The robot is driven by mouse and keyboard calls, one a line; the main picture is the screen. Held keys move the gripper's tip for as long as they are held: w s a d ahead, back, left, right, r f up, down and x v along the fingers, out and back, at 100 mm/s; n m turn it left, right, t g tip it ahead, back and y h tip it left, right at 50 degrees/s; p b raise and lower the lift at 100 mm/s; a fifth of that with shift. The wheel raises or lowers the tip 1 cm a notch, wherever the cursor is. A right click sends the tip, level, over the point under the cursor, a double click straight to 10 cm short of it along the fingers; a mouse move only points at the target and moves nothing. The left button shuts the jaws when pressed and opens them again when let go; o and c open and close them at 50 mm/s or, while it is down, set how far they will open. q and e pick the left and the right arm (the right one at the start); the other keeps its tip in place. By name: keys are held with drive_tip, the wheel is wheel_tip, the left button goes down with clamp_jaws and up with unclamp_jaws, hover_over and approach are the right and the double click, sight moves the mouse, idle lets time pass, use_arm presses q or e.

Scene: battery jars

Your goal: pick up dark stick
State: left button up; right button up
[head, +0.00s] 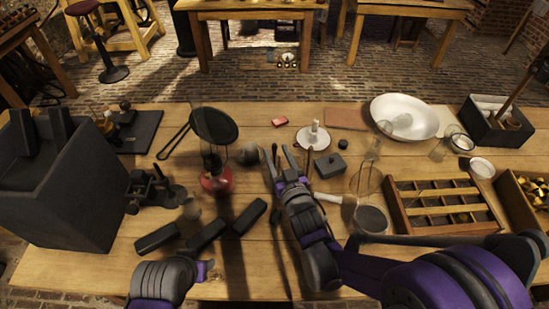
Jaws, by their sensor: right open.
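A thin dark stick (274,153) seems to show upright at the fingertips of my right gripper (279,156). It is too small for me to tell whether it stands between the fingers or just behind them. My right gripper is open, its fingers pointing away from me over the middle of the table. Several thick dark bars, one of them the left bar (157,238), lie on the table left of my right gripper.
A red-based burner (216,181) and a dark round pan (213,126) are left of my right gripper. A dark box (330,165), a glass jar (365,180) and a wooden divided tray (400,207) are to its right. A white bowl (404,112) stands behind.

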drive_tip(key=x, duration=0.5)
drive_tip(key=shift+a+f+p, duration=0.1)
drive_tip(key=shift+f+p, duration=0.2)
drive_tip(key=shift+f, duration=0.1)
drive_tip(key=shift+s, duration=0.1)
clamp_jaws()
